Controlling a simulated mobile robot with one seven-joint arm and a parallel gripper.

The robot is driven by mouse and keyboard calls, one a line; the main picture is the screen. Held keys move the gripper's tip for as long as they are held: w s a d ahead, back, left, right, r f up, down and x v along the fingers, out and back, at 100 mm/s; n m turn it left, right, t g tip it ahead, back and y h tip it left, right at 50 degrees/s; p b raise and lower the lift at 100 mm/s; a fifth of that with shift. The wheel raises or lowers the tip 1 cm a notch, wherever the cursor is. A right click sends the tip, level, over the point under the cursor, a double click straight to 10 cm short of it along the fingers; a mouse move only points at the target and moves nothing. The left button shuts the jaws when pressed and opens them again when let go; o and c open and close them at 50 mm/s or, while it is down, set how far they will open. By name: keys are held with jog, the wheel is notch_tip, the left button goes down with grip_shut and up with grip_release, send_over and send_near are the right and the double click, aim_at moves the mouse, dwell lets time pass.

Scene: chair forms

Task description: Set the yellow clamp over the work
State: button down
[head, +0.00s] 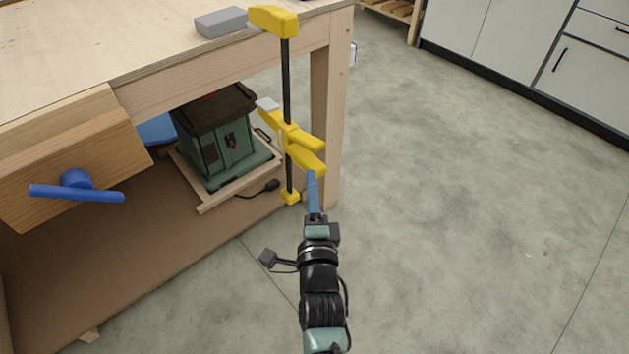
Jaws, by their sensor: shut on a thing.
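The yellow clamp (286,75) is upright at the right corner of the wooden workbench (120,45). Its yellow top jaw lies over the bench edge, beside and apparently close to a grey block (221,22) on the bench top; I cannot tell if they touch. Its black bar runs down in front of the bench edge, and its lower yellow jaw with a pale pad is below the bench top. My gripper (313,176) is shut on the yellow handle of the clamp at its lower part. The fingertips are partly hidden by the handle.
A blue-handled wooden vise (75,170) sticks out at the bench's left front. A green machine (220,140) stands on the lower shelf behind the clamp. A bench leg (326,120) is just right of the clamp. Open floor (460,210) lies to the right, with white cabinets (500,40) beyond.

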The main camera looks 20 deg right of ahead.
jog(key=shift+w+b, duration=0.1)
jog(key=shift+b, duration=0.45)
jog(key=shift+w+d+f+b, duration=0.1)
jog(key=shift+f+b, duration=0.05)
jog(key=shift+b, duration=2.45)
jog(key=shift+f+n+t+b, duration=0.2)
jog(key=shift+n+t+b, duration=0.25)
jog(key=shift+b, duration=2.1)
jog(key=shift+s+b, duration=0.25)
jog(key=shift+b, duration=0.4)
jog(key=shift+f+t+b, duration=0.25)
jog(key=shift+f+b, duration=0.05)
jog(key=shift+b, duration=0.1)
